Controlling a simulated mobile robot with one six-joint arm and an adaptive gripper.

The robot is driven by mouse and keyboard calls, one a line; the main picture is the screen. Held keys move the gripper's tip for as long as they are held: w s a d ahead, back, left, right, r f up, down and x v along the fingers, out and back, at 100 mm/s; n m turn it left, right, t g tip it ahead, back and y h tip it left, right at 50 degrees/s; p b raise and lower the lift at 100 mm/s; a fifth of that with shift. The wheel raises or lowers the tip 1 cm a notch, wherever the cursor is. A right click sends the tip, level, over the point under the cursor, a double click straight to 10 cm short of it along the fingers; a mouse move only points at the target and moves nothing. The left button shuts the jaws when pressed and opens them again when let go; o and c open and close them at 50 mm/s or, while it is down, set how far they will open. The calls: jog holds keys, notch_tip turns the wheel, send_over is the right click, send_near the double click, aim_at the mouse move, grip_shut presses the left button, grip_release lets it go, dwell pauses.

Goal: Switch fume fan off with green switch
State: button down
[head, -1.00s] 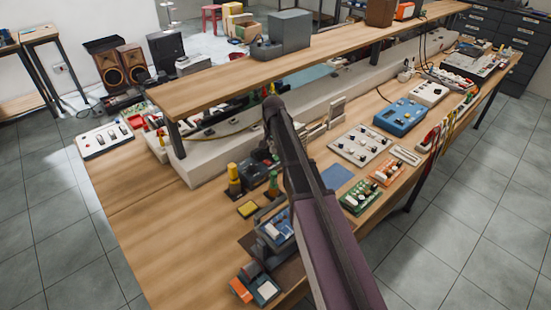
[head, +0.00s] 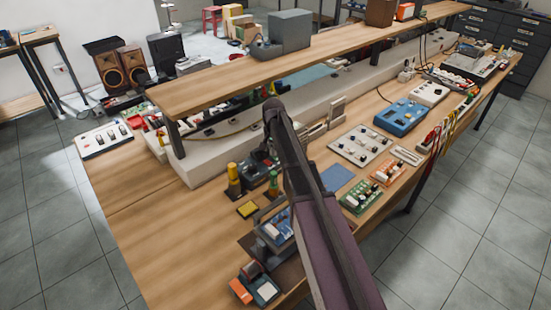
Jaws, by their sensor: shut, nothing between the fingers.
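My arm (head: 325,235) reaches up from the bottom centre over the workbench (head: 135,235) and bends above its middle. My gripper cannot be made out; the arm hides the area behind it. A small green-topped post (head: 272,184) stands on the bench just left of my arm, beside a yellow-topped post (head: 233,173). I cannot tell whether the green one is a switch. A white panel with several dark switches (head: 103,139) lies at the bench's left end; no green switch can be made out on it. I cannot identify a fume fan.
A raised wooden shelf (head: 215,88) runs along the bench, carrying a grey box (head: 290,31). Right of my arm lie a knobbed panel (head: 360,146), a blue box (head: 401,116) and a green circuit board (head: 361,197). The bench's left front is bare.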

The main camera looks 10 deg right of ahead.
jog(key=shift+f+b, duration=0.3)
jog(key=shift+f, duration=0.05)
jog(key=shift+r, duration=0.15)
dwell(0.3)
jog(key=shift+r+p, duration=3.4)
jog(key=shift+p, duration=0.1)
jog(key=s+n, duration=0.2)
jog(key=s, duration=0.7)
jog(key=s+n, duration=0.2)
jog(key=s, duration=0.7)
jog(key=s+d+n, duration=0.1)
jog(key=s+n, duration=0.1)
jog(key=s, duration=0.7)
jog(key=shift+s, duration=0.15)
